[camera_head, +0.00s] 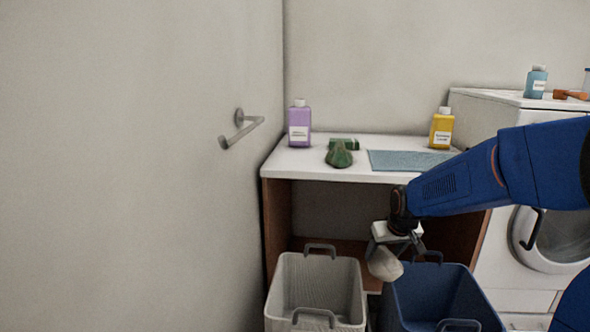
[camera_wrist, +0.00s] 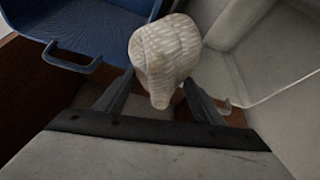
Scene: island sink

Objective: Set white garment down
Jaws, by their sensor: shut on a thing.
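The white garment (camera_wrist: 165,55) is a bunched, ribbed, off-white bundle. My gripper (camera_wrist: 160,100) is shut on it, with a finger on each side in the wrist view. In the head view the garment (camera_head: 384,264) hangs below my gripper (camera_head: 397,243), above the space between two baskets. The grey basket (camera_head: 285,285) is to its left and the blue basket (camera_head: 455,290) is to its right. Both baskets also show in the wrist view, the blue one (camera_wrist: 75,62) at left and the grey one (camera_wrist: 255,75) at right. The garment seems apart from both rims.
Behind is a white counter (camera_head: 310,165) with a purple bottle (camera_head: 299,126), a yellow bottle (camera_head: 441,131), a green cloth (camera_head: 339,155), a green block (camera_head: 347,142) and a blue mat (camera_head: 400,161). A washing machine (camera_head: 490,125) stands at right.

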